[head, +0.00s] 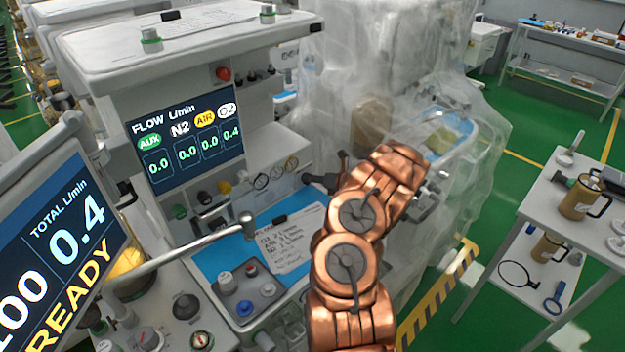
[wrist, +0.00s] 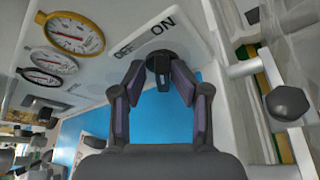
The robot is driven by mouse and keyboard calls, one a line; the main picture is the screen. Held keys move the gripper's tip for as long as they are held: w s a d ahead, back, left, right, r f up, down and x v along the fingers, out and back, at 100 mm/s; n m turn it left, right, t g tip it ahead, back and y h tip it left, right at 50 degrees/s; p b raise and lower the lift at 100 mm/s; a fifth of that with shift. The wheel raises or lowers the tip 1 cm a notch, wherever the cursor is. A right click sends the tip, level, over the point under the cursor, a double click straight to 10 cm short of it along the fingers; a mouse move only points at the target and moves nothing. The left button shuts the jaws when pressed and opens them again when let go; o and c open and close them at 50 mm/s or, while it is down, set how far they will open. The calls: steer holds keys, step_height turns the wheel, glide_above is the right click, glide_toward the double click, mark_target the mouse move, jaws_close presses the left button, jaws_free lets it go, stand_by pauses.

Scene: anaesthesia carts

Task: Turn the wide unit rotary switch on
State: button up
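The rotary switch (wrist: 161,64) is a black knob on a pale panel in the wrist view, with a plate marked OFF and ON beside it. ON lies just above the knob and OFF to its upper left. My gripper (wrist: 159,80) has its two fingers apart, one on each side of the knob. Small gaps seem to show beside it; contact cannot be told. In the head view my gripper (head: 325,181) is small and dark at the machine's front, partly behind my copper arm.
Round gauges (wrist: 68,34) sit left of the switch. A black clamp knob (wrist: 286,103) on a rail stands to the right. In the head view a metal bar (head: 190,247) crosses above the blue work surface (head: 212,262). Clear plastic sheeting (head: 465,130) hangs behind my arm.

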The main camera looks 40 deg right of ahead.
steer(key=shift+s+d, duration=0.1)
stand_by(0.3)
steer(key=shift+s+d+r, duration=0.15)
steer(key=shift+s, duration=0.25)
steer(key=v, duration=1)
steer(key=shift+s+r, duration=0.1)
steer(key=shift+s, duration=0.4)
